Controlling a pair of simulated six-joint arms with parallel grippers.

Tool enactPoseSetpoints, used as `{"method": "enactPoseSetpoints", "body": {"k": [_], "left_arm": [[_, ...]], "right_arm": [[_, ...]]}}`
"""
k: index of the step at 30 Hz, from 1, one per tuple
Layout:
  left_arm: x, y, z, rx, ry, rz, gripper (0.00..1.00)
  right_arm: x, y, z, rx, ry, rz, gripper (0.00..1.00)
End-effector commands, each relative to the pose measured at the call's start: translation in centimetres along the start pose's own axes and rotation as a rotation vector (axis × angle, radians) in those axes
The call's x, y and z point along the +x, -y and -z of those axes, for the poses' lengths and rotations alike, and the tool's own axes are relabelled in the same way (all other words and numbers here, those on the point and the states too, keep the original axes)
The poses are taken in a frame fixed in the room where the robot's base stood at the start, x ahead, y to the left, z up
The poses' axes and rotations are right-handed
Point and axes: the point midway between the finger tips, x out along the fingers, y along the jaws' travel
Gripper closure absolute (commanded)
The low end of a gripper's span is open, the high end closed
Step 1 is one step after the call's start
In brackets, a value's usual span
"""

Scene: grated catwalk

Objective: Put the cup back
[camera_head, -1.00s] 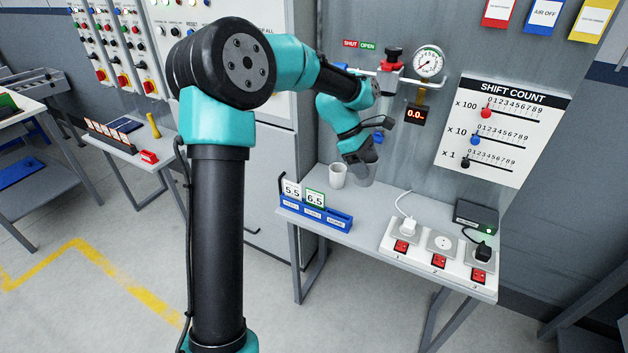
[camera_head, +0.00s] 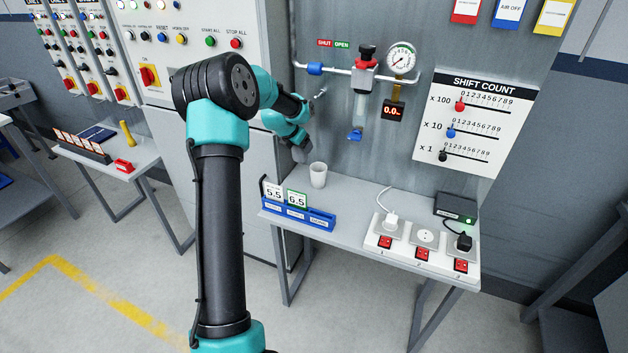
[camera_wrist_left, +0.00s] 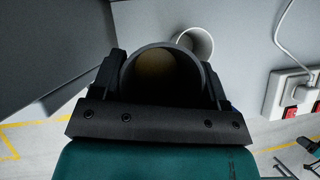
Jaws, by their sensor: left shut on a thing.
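My left gripper (camera_wrist_left: 162,85) is shut on a grey, round, open-topped cup (camera_wrist_left: 160,72) with a brownish-yellow inside. In the head view my left gripper (camera_head: 297,143) holds this cup (camera_head: 302,154) above the back left of the table, partly hidden by the arm. A white cup (camera_head: 318,175) stands upright on the table, just right of and below the held cup. The white cup also shows beyond the held cup's rim in the left wrist view (camera_wrist_left: 205,40). My right gripper is out of view.
The grey table (camera_head: 350,200) carries a blue card rack (camera_head: 298,212) at the front left and a socket strip (camera_head: 422,245) at the right. Table between is clear.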

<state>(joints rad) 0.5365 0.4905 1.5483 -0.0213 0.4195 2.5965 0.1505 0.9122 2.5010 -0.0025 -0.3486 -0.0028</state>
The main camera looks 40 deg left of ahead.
Motion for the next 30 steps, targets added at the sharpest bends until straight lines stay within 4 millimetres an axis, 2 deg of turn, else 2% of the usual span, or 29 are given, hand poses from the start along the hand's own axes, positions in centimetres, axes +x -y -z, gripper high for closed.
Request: {"method": "enactPoseSetpoints", "body": {"k": [1, 3, 6, 17, 27, 30], "left_arm": [[0.6, -1.2, 0.4, -0.02, -0.001, -0.014, 0.58], [1.0, -2.2, 0.5, -0.039, 0.001, -0.026, 0.58], [1.2, -2.8, 0.7, -0.049, 0.001, -0.033, 0.58], [1.6, -2.7, 0.9, -0.048, -0.001, -0.031, 0.58], [5.7, -2.6, 3.6, -0.048, -0.002, -0.03, 0.58], [6.4, -2.6, 4.0, -0.049, 0.0, -0.03, 0.58]], "right_arm": [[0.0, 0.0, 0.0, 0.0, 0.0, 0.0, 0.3], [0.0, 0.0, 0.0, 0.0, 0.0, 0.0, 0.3], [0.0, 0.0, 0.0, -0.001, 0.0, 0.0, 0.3], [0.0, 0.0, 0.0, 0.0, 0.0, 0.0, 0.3], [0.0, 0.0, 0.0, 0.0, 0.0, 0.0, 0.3], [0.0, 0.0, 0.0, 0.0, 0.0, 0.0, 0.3]]}}
